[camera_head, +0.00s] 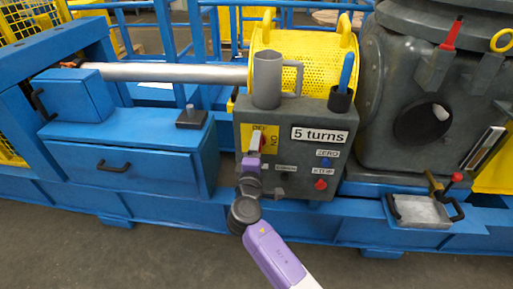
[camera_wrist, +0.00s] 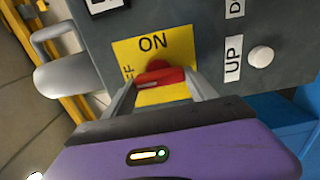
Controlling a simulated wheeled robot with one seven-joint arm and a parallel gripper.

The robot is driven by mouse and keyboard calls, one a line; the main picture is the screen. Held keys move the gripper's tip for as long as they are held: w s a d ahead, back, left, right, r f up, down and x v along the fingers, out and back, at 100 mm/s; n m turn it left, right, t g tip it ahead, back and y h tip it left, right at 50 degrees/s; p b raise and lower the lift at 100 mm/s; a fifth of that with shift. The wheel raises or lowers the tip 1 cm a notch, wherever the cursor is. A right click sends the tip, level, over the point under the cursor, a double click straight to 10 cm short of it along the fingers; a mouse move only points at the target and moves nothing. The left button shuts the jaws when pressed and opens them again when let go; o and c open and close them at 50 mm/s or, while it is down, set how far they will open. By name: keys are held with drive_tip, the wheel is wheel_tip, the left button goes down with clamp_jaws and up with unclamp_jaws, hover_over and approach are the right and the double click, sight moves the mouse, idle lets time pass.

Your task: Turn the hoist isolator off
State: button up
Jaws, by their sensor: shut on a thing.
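The hoist isolator is a red handle (camera_wrist: 160,77) on a yellow plate (camera_wrist: 180,48) on the front of a dark grey control box. In the wrist view ON is at the plate's top and a partly covered OFF is at its left. In the head view the yellow plate (camera_head: 273,131) has OFF at the top and ON at the right. My gripper (camera_head: 257,142) is at the plate, and in the wrist view my gripper (camera_wrist: 160,88) is shut on the red handle, a finger at each end. My fingers partly hide the handle, so I cannot tell exactly where it points.
The control box (camera_head: 245,113) carries a "5 turns" sign (camera_head: 319,135), a red STOP button (camera_head: 320,184) and a blue ZERO button. A blue drawer unit (camera_head: 150,165) is left.

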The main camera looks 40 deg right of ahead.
drive_tip(key=shift+f, duration=0.1)
drive_tip(key=o, duration=1.4)
drive_tip(key=shift+c, duration=0.2)
drive_tip(key=v, duration=0.8)
